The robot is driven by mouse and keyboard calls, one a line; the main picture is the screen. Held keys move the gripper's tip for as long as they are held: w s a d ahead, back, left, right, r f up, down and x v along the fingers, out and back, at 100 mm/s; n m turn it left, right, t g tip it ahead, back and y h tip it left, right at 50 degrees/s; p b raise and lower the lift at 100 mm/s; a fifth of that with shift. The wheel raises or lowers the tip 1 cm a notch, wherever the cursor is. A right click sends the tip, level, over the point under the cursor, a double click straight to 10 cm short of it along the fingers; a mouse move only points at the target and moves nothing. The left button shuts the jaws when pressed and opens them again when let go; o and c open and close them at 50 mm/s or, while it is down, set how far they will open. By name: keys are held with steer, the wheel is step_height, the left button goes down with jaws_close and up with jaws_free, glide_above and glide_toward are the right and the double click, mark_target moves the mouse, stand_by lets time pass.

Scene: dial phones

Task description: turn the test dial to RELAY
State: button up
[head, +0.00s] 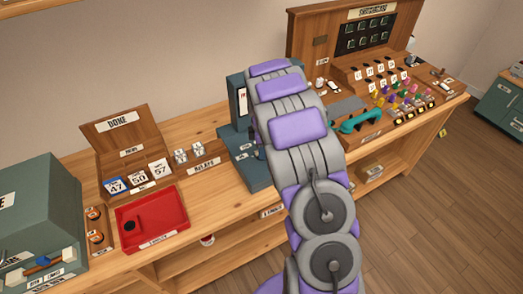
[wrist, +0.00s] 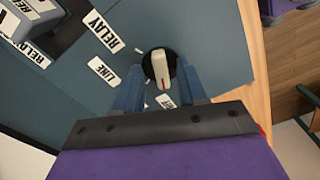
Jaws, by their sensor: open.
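The test dial (wrist: 160,68) is a black round knob with a white pointer bar, on a teal panel in the wrist view. The bar's red mark is toward the bottom of the picture, near a partly hidden label (wrist: 166,101). The LINE label (wrist: 103,71) lies left of the dial and the RELAY label (wrist: 105,31) lies to the upper left. My gripper (wrist: 159,75) is open, with its two blue fingers on either side of the dial; I cannot tell if they touch it. In the head view my arm hides the dial and gripper.
The teal test unit (head: 256,176) stands on the wooden bench, partly behind my arm. A red tray (head: 160,232) and a wooden DONE rack (head: 119,128) are to the left. A switchboard (head: 350,62) with a teal handset (head: 360,122) is to the right.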

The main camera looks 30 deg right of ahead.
steer(key=shift+f, duration=0.2)
steer(key=shift+a, duration=0.1)
jaws_close()
